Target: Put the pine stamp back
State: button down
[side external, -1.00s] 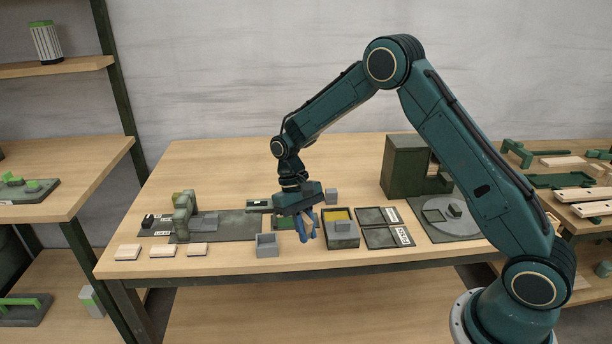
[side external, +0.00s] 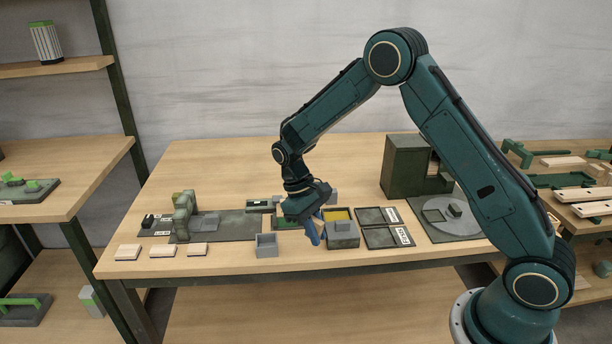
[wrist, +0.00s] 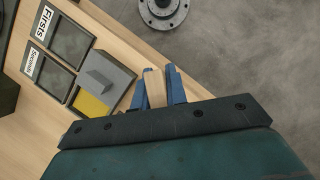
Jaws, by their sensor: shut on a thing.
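My gripper (side external: 314,236) is over the front part of the table, between an open grey box and a tray with a yellow pad. In the wrist view its blue fingers (wrist: 158,88) are shut on a pale wooden piece (wrist: 154,86), which looks like the pine stamp. The stamp's lower end is hard to make out. In the side view the gripper and fingers hide the stamp. The open grey box (side external: 266,250) stands left of my gripper and looks empty.
Two dark trays (side external: 377,216), labelled Firsts and Seconds in the wrist view, lie right of the pad. A green housing (side external: 404,165) and a round grey plate (side external: 455,215) stand further right. Pale blocks (side external: 162,250) and a green fixture (side external: 183,215) are at left. The back table is clear.

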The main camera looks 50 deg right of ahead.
jog(key=w+d+r+n+h, duration=0.2)
jog(key=w+d+n, duration=0.25)
jog(key=d, duration=0.35)
notch_tip(320, 180, up, 12)
jog(key=n+t+h, duration=0.4)
jog(key=n+t, duration=0.1)
jog(key=n, duration=0.8)
send_over(362, 196)
jog(key=a, duration=0.2)
jog(key=shift+s, duration=0.1)
jog(key=shift+f, duration=0.15)
notch_tip(362, 196, down, 20)
jog(key=shift+r, duration=0.1)
jog(key=shift+f, duration=0.6)
jog(key=c, duration=1.4)
grip_release()
